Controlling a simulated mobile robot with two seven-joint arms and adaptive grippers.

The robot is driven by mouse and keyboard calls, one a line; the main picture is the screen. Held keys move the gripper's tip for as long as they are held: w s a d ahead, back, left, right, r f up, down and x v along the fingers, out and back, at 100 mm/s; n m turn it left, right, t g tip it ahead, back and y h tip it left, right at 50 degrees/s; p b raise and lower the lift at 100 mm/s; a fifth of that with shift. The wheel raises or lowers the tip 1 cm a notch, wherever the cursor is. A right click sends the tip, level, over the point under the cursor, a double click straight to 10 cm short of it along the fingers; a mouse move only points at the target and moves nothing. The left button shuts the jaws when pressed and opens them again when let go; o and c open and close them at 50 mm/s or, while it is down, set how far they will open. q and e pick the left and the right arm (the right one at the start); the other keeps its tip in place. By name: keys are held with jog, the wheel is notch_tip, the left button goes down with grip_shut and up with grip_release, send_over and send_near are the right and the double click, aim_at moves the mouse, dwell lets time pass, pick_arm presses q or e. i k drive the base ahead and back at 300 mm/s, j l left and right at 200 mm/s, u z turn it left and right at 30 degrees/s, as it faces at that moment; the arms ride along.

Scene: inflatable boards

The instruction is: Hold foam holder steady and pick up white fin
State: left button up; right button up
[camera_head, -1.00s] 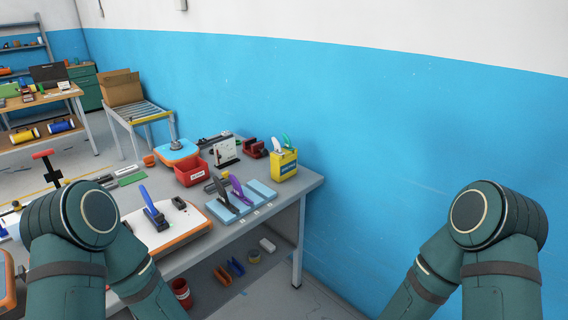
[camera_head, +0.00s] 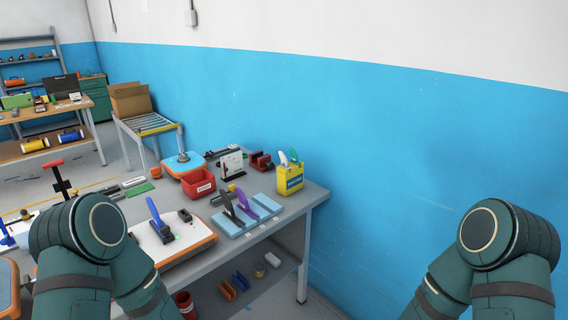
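The light blue foam holder (camera_head: 271,204) lies on the grey workbench near its right end. A dark grey fin (camera_head: 231,206) and a purple fin (camera_head: 246,203) stand in it. A white fin (camera_head: 283,158) sticks up out of a yellow box (camera_head: 290,181) behind the holder, beside a green fin (camera_head: 294,155). Its lower part is hidden in the box. Both my arms show only as upper links at the lower left and lower right. Neither gripper is in view, and nothing of mine is seen touching the holder or fins.
A white board with an orange edge (camera_head: 185,245) and a blue fin (camera_head: 158,220) lies left of the holder. A red bin (camera_head: 199,184) and a dark red clamp-like item (camera_head: 260,161) stand behind. The workbench (camera_head: 307,199) ends at the right, near the blue wall.

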aim_at(284, 163)
jog(key=i+l, duration=0.25)
jog(key=i, duration=0.15)
jog(key=i+l+u, duration=0.15)
jog(key=i+l, duration=0.15)
jog(key=i, duration=0.1)
